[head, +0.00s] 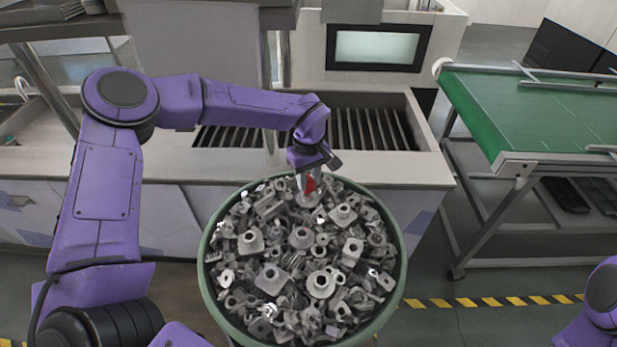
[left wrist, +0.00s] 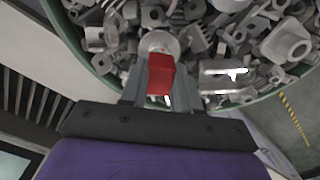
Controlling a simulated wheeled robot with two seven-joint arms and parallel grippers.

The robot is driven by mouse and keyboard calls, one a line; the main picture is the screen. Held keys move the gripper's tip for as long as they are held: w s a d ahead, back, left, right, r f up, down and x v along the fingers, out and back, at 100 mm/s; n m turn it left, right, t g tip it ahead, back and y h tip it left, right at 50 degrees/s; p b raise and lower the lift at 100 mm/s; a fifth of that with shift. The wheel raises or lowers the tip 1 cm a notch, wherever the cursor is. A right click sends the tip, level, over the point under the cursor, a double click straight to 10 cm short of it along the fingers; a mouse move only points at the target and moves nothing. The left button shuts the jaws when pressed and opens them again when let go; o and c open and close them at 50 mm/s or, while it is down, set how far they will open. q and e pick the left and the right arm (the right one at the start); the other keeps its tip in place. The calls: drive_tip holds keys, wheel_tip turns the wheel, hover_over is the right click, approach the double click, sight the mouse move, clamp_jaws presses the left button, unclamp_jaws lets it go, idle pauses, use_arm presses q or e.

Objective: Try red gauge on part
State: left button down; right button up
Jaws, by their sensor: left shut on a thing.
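My left gripper (head: 307,184) is shut on the red gauge (head: 310,186), over the far part of a round green bin full of grey metal parts. In the left wrist view the red gauge (left wrist: 160,74) is a red block between the two fingers. A round grey part (left wrist: 158,43) lies just beyond its tip; it also shows in the head view (head: 307,200) right under the gauge. I cannot tell whether the gauge touches the part or sits in it. My right gripper is not in view; only a bit of my right arm shows at the right edge.
The green bin's rim (head: 404,262) rings the heaped parts. Behind it stands a tank (head: 440,165) with dark slats inside. A green conveyor (head: 540,112) on a metal frame is at the right. Yellow-black tape (head: 490,301) marks the open floor.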

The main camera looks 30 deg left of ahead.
use_arm(q)
drive_tip(key=shift+s+f, duration=0.1)
drive_tip(key=shift+f, duration=0.3)
idle(1.4)
drive_tip(key=shift+r+p, duration=1.65)
drive_tip(key=shift+r, duration=1.95)
drive_tip(key=shift+a, duration=0.1)
